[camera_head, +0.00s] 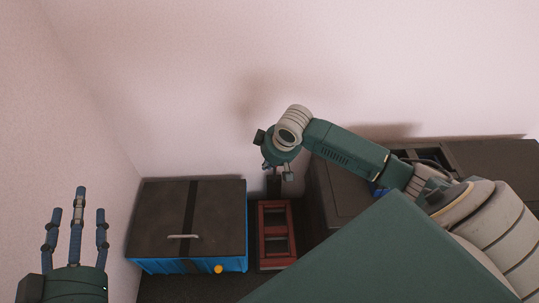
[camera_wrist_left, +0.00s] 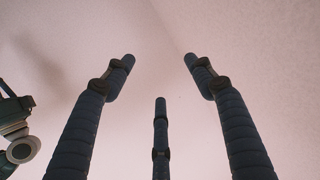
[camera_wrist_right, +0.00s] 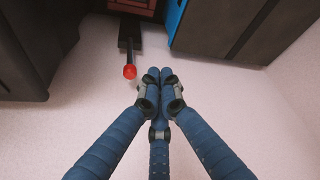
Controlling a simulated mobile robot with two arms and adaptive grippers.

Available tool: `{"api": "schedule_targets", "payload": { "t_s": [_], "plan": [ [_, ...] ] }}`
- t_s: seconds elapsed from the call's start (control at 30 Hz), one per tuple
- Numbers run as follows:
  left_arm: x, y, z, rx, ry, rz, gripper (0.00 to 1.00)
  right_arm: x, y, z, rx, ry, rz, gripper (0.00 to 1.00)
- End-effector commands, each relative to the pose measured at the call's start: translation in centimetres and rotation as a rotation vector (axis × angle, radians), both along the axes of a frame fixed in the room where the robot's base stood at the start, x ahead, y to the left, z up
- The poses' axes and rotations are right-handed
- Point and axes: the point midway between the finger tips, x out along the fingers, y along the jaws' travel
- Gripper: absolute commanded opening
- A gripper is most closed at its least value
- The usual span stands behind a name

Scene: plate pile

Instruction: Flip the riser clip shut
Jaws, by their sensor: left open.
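A red frame (camera_head: 262,236), which looks like the riser, stands between a blue box and a dark cabinet; its red edge shows at the top of the right wrist view (camera_wrist_right: 132,5). A black lever with a red ball knob (camera_wrist_right: 130,72) sticks out from a dark block (camera_wrist_right: 129,36) beside it, seemingly the clip. My right gripper (camera_wrist_right: 160,76) has its fingertips together, right of the knob in the picture and apart from it, with nothing seen between them. In the head view my right gripper (camera_head: 277,176) is above the frame's far end. My left gripper (camera_head: 76,214) is open, empty and far left.
The blue box (camera_head: 165,266) with a black lid, pale handle (camera_head: 183,237) and yellow knob (camera_head: 218,269) stands left of the frame. The dark cabinet (camera_head: 335,190) stands close on its right. A pale wall (camera_head: 200,90) rises behind. My right arm hides much of the right side.

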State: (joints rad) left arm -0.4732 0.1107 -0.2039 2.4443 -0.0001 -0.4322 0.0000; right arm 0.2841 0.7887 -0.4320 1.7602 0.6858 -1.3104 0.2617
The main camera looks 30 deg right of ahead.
Motion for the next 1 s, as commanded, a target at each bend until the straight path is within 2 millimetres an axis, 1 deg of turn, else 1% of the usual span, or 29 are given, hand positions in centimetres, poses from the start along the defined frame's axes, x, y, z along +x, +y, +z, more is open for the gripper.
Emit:
{"api": "schedule_targets", "payload": {
  "t_s": [0.03,0.1,0.2,0.57,0.67,0.77,0.87,1.0],
  "plan": [
    [0.1,-0.2,1.7,-0.016,-0.061,-0.004,0.55,1.4,-2.3,1.2,-0.008,-0.010,-0.037,0.00],
    [0.1,-0.4,3.4,-0.031,-0.122,-0.007,0.55,2.5,-4.1,2.1,-0.005,-0.017,-0.074,0.00],
    [0.1,-0.5,4.6,-0.043,-0.167,-0.010,0.55,3.2,-5.3,2.9,0.000,-0.023,-0.101,0.00],
    [0.0,-0.5,4.9,-0.047,-0.178,-0.011,0.55,3.3,-5.4,3.0,0.002,-0.025,-0.103,0.00],
    [0.0,-0.6,5.4,-0.052,-0.202,-0.012,0.55,3.4,-5.4,2.7,0.002,-0.024,-0.103,0.00],
    [-0.2,-0.7,6.6,-0.068,-0.257,-0.016,0.55,3.6,-5.4,2.1,0.002,-0.024,-0.104,0.00],
    [-0.7,-0.8,8.4,-0.090,-0.340,-0.020,0.55,3.9,-5.3,1.3,0.003,-0.024,-0.104,0.00],
    [-1.8,-0.9,11.3,-0.127,-0.473,-0.029,0.55,4.4,-5.4,0.1,0.003,-0.025,-0.103,0.00]
  ]
}}
